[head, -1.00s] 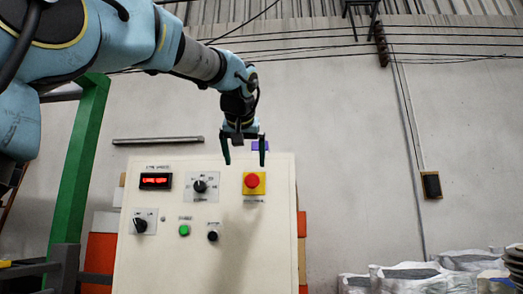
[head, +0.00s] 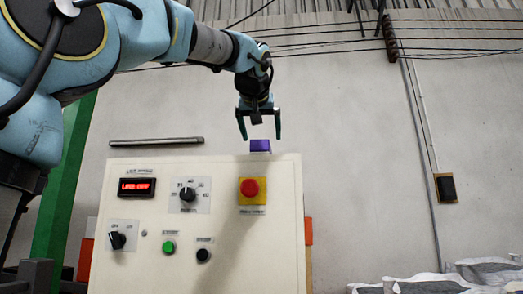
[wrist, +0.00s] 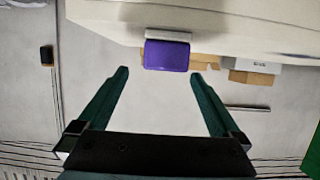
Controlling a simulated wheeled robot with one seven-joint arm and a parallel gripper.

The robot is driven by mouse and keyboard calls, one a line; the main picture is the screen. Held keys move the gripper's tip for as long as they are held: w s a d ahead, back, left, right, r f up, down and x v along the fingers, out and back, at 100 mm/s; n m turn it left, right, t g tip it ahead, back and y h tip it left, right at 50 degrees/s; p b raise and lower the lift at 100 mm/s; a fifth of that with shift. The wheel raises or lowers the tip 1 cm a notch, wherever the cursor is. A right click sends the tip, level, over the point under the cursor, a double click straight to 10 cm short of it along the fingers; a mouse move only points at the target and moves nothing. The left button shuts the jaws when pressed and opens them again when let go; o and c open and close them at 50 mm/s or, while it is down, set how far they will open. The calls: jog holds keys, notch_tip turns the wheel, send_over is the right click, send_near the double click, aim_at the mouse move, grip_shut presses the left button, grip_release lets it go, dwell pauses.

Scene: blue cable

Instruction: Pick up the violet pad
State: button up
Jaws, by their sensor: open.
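The violet pad (head: 260,145) is a small block on the top edge of the control panel box, above the red button. In the wrist view the violet pad (wrist: 167,55) lies just beyond the fingertips, between their lines, with a pale strip along its far side. My gripper (head: 259,139) is open and empty, its two dark green fingers pointing down just above the pad, one to each side. In the wrist view my gripper (wrist: 160,70) shows both fingers spread wide, apart from the pad.
The cream control panel (head: 200,225) carries a red emergency button (head: 249,187), a red display (head: 137,187), knobs and a green button. A grey bar (head: 157,141) shows behind its top left. A green post (head: 62,185) stands at left. Open space lies right of the panel.

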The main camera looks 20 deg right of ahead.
jog(key=p+x, duration=0.2)
jog(key=x, duration=0.1)
jog(key=p+x, duration=0.1)
jog(key=x, duration=0.1)
jog(key=shift+w+a+r, duration=0.15)
jog(key=shift+w+a, duration=0.05)
jog(key=shift+w, duration=0.15)
jog(key=shift+w+d+f, duration=0.25)
jog(key=shift+w, duration=0.15)
jog(key=c, duration=1.4)
jog(key=shift+c, duration=0.4)
jog(key=shift+r, duration=0.1)
